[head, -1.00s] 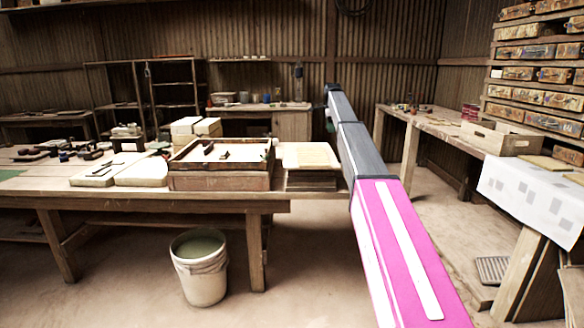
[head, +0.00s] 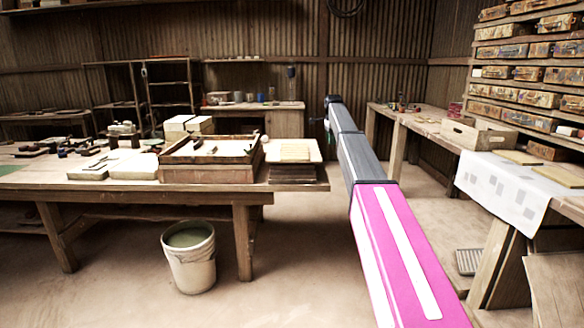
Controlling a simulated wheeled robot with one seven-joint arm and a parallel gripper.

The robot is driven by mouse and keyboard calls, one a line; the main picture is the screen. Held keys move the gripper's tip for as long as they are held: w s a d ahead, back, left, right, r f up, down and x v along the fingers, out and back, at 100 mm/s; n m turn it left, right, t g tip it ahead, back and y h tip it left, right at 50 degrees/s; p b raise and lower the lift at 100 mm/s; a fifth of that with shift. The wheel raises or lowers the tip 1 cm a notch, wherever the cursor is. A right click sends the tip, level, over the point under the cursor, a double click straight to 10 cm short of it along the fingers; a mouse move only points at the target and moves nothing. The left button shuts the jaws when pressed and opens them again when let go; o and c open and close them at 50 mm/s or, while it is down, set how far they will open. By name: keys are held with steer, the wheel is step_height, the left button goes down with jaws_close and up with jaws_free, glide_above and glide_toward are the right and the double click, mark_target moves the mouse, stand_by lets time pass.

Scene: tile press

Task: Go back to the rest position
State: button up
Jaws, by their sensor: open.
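My arm stretches forward from the lower right of the head view, a pink link and then a dark grey one. My gripper (head: 327,123) is at its far end, small and mostly hidden behind the dark wrist. It is open, and I see nothing held in it. It is to the right of the long wooden table (head: 240,196), in front of the back wall. On the table, the wooden press frame (head: 208,172) with a pale inside stands left of my arm. A stack with a light board on top (head: 293,151) is at the table's right end.
A white bucket (head: 190,268) stands on the floor before the table. At right, a side bench (head: 440,134) bears a wooden crate (head: 478,135) and a patterned cloth (head: 500,190). Shelves of boxes rise behind it. Floor is open between table and bench.

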steer(key=s+f+n, duration=0.7)
steer(key=s+f, duration=1.6)
steer(key=f, duration=0.2)
steer(key=s+f+n, duration=0.3)
steer(key=s+f, duration=0.1)
steer(key=s, duration=0.6)
steer(key=s+f+n, duration=0.3)
steer(key=s+f, duration=0.2)
steer(key=s, duration=0.5)
steer(key=s+f+n, duration=0.4)
steer(key=s+f, duration=0.1)
steer(key=s, duration=0.6)
steer(key=shift+f, duration=0.1)
